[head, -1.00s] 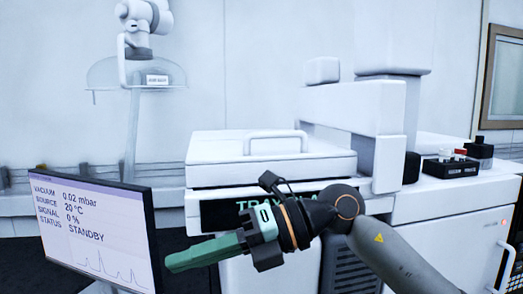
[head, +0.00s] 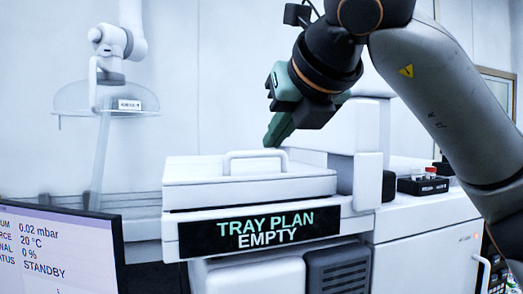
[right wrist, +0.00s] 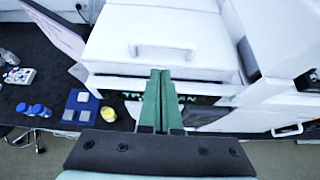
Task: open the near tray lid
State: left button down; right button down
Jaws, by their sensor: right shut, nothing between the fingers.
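The near tray lid (head: 250,182) is a white flat cover with a raised bar handle (head: 255,160), and it lies closed on the white instrument. The lid (right wrist: 160,40) and its handle (right wrist: 162,48) also show in the right wrist view, beyond the fingertips. My right gripper (head: 270,143) has green fingers, is shut and empty, and points down just behind and right of the handle in the head view. I cannot tell whether it touches the lid. In the right wrist view its fingers (right wrist: 160,75) lie together. My left gripper is not in view.
A sign (head: 262,232) reading "TRAY PLAN EMPTY" is on the front below the lid. A monitor (head: 55,255) stands at the lower left. A small black rack (head: 422,185) sits on the right. Blue-capped jars (right wrist: 30,110) lie on a dark bench at left.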

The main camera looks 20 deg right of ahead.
send_near(250, 173)
jog(key=p+x, duration=0.1)
jog(key=x, duration=0.3)
jog(key=shift+w+d, duration=0.1)
jog(key=shift+w, duration=0.1)
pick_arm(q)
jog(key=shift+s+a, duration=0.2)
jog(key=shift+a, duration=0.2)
pick_arm(e)
jog(key=shift+w+f, duration=0.2)
jog(key=shift+w, duration=0.1)
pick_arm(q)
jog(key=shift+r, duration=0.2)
pick_arm(e)
jog(key=shift+r, duration=0.15)
